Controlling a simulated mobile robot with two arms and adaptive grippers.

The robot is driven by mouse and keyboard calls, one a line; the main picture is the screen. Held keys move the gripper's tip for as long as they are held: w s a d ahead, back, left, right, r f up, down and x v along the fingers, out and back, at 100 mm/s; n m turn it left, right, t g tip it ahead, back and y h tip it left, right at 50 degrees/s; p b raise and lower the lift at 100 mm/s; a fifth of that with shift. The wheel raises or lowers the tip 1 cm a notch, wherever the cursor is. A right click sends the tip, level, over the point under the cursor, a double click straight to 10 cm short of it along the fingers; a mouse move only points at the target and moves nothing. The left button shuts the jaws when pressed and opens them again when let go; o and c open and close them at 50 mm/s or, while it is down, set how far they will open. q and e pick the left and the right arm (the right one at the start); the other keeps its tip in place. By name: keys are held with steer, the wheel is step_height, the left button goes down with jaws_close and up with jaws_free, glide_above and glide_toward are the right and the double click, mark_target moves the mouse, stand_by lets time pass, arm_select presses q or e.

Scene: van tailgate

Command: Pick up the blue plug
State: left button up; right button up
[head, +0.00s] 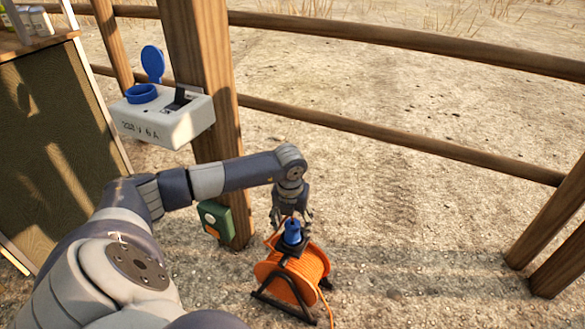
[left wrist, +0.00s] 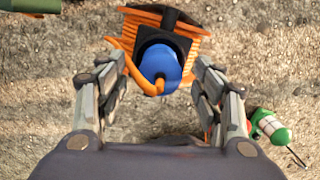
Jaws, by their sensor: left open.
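The blue plug (head: 292,232) sits upright on top of an orange cable reel (head: 300,270) that stands on the ground. In the left wrist view the plug (left wrist: 160,66) shows as a round blue body with an orange cable curving from it. My left gripper (head: 291,215) is open just above the plug. In the left wrist view its two fingers (left wrist: 158,78) stand apart on either side of the plug, and neither visibly touches it. My right gripper is not in view.
A grey power box (head: 165,118) with a blue socket and raised lid is on a wooden post (head: 205,60). A green box (head: 217,222) is low on the post. Wooden rails (head: 420,40) run behind. A green-and-red object (left wrist: 270,128) lies near the right finger.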

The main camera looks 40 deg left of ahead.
arm_select(q)
step_height(320, 180, down, 2)
steer(key=shift+w+f, duration=0.1)
steer(key=shift+f, duration=0.15)
steer(key=shift+r, duration=0.1)
steer(key=c, duration=1.3)
